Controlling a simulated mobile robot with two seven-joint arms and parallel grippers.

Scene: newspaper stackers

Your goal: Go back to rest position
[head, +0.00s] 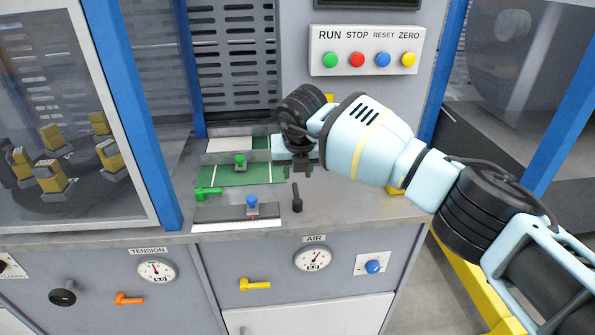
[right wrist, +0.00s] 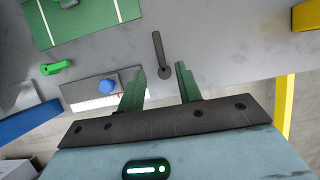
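My right arm comes in from the right in the head view. Its right gripper (head: 302,168) hangs above the grey worktop (head: 330,208), just behind a dark lever (head: 297,197). In the right wrist view the two green fingers of the right gripper (right wrist: 160,82) stand apart with nothing between them. The dark lever (right wrist: 161,54) shows beyond the fingertips, and I see no contact with it. My left gripper is in neither view.
A green plate (head: 238,174) with a green knob (head: 240,160), a green handle (head: 208,193) and a blue knob (head: 252,203) lie left of the gripper. A button panel (head: 367,50) is behind. Blue posts (head: 135,110) frame the opening. Gauges and valves line the front panel.

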